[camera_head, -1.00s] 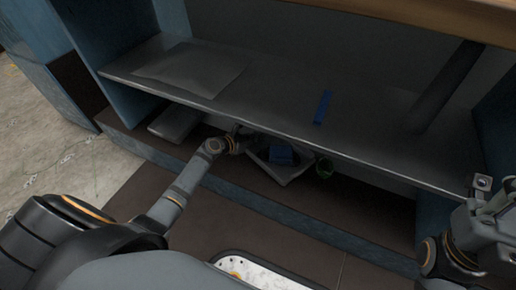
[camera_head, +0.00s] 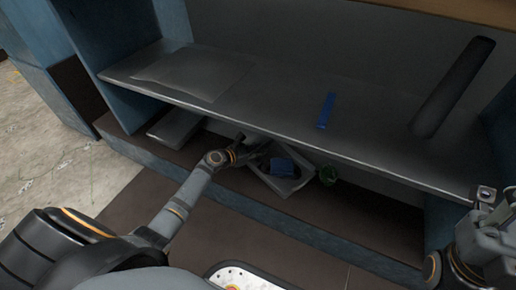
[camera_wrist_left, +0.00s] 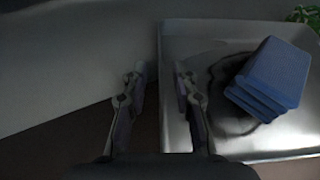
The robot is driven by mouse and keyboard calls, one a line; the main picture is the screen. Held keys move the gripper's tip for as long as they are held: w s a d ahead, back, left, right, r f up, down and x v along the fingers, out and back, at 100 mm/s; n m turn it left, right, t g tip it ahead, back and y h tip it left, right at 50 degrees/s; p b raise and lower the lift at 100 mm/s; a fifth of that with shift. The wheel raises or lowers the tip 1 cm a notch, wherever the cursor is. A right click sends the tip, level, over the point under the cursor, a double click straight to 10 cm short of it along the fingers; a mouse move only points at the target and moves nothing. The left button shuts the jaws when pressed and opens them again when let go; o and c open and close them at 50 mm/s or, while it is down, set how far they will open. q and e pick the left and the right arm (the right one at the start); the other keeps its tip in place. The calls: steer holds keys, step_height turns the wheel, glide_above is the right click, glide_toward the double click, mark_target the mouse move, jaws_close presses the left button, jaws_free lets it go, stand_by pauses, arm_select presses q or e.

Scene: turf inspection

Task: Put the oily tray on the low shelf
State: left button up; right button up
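The oily tray (camera_head: 283,187) is a shallow grey metal tray on the brown bottom level, under the grey shelf (camera_head: 270,109). In the left wrist view the tray (camera_wrist_left: 185,42) has a dark stain on its floor. A stack of blue folded-looking pieces (camera_wrist_left: 272,78) lies in it; it shows in the head view too (camera_head: 281,166). My left gripper (camera_head: 262,149) is at the tray's left side. In the left wrist view its fingers (camera_wrist_left: 160,82) are apart, with the tray's left rim between them. My right gripper (camera_head: 484,205) is at the right edge, partly cut off.
A flat grey sheet (camera_head: 190,72) and a blue strip (camera_head: 326,109) lie on the grey shelf. A dark cylinder (camera_head: 453,87) is at its right. Another grey tray-like item (camera_head: 175,127) is under the shelf at left. A green object (camera_head: 328,174) sits right of the tray.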

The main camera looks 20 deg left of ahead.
arm_select(q)
steer(key=shift+r, duration=0.2)
steer(key=p+v, duration=0.6)
steer(key=v, duration=0.5)
steer(key=shift+s+a, duration=0.1)
steer(key=shift+s+a+r, duration=0.1)
steer(key=shift+s+a, duration=0.05)
steer(key=shift+s, duration=0.15)
